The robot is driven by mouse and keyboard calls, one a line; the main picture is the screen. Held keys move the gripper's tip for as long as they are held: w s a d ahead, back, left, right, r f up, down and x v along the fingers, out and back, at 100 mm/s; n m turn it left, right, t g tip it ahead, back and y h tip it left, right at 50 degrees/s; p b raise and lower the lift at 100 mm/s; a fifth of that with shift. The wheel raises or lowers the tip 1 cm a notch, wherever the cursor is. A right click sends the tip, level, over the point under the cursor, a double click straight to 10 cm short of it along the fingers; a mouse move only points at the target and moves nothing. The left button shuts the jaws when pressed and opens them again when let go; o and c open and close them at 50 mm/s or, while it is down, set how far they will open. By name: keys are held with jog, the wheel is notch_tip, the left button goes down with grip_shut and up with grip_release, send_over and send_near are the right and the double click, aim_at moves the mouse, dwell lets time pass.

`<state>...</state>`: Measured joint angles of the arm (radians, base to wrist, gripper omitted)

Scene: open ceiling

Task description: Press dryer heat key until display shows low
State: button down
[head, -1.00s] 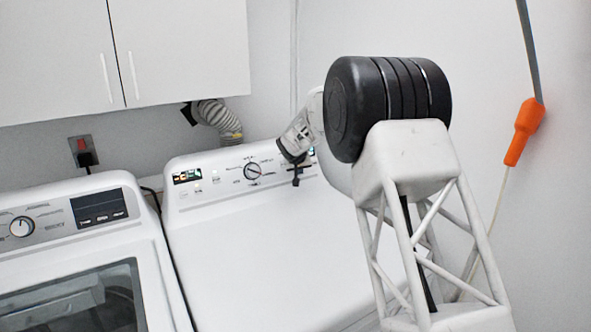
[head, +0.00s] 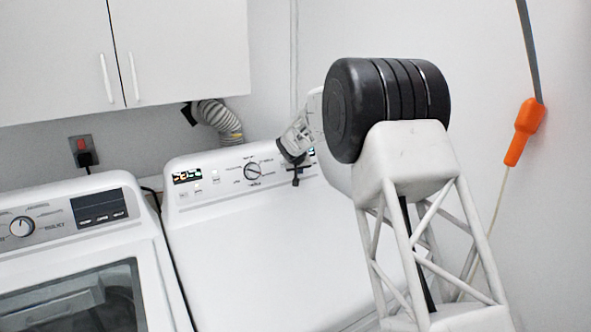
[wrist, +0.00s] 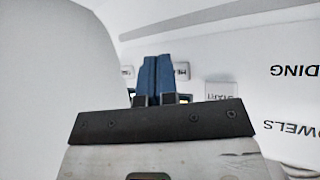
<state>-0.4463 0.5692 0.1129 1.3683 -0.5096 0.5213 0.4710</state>
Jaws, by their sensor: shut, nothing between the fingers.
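The dryer (head: 255,235) is the white machine in the middle of the head view, with a vent hose behind it. Its sloped panel has a lit left display (head: 187,176), a round knob (head: 253,170) and a small second display (head: 311,152), partly hidden by my wrist. I cannot read either display. My gripper (head: 296,174) is shut and empty at the right part of this panel. In the wrist view its blue fingers (wrist: 158,75) point at a row of keys. One key (wrist: 181,71) sits just right of the tips, its label upside down and partly hidden. I cannot tell contact.
The start key (wrist: 222,91) lies farther right in the wrist view. A second white machine (head: 85,240) stands left of the dryer. Cabinets (head: 180,50) hang above. An orange connector (head: 524,130) on a cable hangs at the right wall.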

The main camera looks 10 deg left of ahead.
jog(key=shift+w+a+f, duration=0.2)
jog(key=shift+w+a, duration=0.3)
dwell(1.2)
jog(key=shift+s+d, duration=0.1)
jog(key=shift+s+d+r, duration=0.25)
jog(key=shift+s+d, duration=0.25)
dwell(0.6)
jog(key=shift+s+d+r, duration=0.45)
jog(key=shift+s+d, duration=0.4)
jog(key=shift+s+d+r, duration=0.4)
jog(key=shift+s+d, duration=0.4)
dwell(0.4)
